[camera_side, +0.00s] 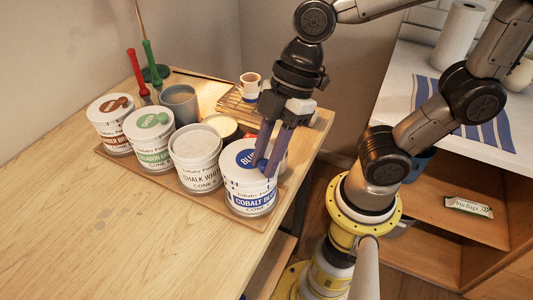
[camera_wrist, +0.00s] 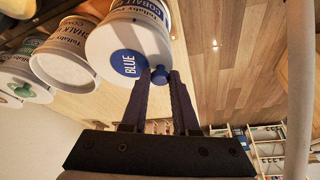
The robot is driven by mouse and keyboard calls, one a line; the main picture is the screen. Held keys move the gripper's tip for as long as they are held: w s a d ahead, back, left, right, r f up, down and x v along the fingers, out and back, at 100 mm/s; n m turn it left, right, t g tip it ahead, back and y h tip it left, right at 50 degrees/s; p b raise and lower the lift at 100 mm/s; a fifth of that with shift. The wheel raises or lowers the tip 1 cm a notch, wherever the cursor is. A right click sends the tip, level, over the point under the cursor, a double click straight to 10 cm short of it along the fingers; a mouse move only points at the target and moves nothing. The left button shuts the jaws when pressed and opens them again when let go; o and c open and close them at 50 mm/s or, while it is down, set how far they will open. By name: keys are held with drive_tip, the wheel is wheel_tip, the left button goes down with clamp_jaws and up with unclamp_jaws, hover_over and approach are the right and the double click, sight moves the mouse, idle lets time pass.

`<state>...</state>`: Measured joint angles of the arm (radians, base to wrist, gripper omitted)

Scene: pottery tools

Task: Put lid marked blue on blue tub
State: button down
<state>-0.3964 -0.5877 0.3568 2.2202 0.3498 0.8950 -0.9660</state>
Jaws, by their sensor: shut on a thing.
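The blue tub (camera_side: 250,200), labelled COBALT BLUE, stands at the right end of the row of tubs. It also shows in the wrist view (camera_wrist: 138,14). The white lid with a blue "BLUE" disc (camera_side: 244,158) lies over its mouth, looking about level. I cannot tell whether a small gap is left under its edge. In the wrist view the lid (camera_wrist: 104,66) covers the tub's top. My gripper (camera_side: 267,167) points down at the lid's right side. Its fingers (camera_wrist: 163,78) are shut on the lid's blue knob (camera_wrist: 159,73).
The chalk white tub (camera_side: 197,165) is close on the left, showing a pale top. The green-marked (camera_side: 150,138) and brown-marked (camera_side: 111,130) tubs stand farther left, all on a wooden board (camera_side: 240,219). A grey cup (camera_side: 180,101) and tools stand behind. The front table is clear.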

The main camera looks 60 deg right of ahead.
drive_tip(key=shift+f, duration=0.1)
drive_tip(key=c, duration=0.7)
unclamp_jaws()
drive_tip(key=v, duration=1.2)
drive_tip(key=shift+d+f+m+t+h, duration=0.7)
drive_tip(key=shift+d+f+m, duration=0.8)
drive_tip(key=shift+m, duration=0.75)
drive_tip(key=shift+d+f+m+t+h, duration=0.65)
drive_tip(key=shift+d+f+m, duration=0.55)
drive_tip(key=shift+d+m, duration=0.8)
drive_tip(key=shift+d+f+m+t+h, duration=0.65)
drive_tip(key=shift+d+f+m, duration=0.75)
drive_tip(key=shift+m, duration=1.05)
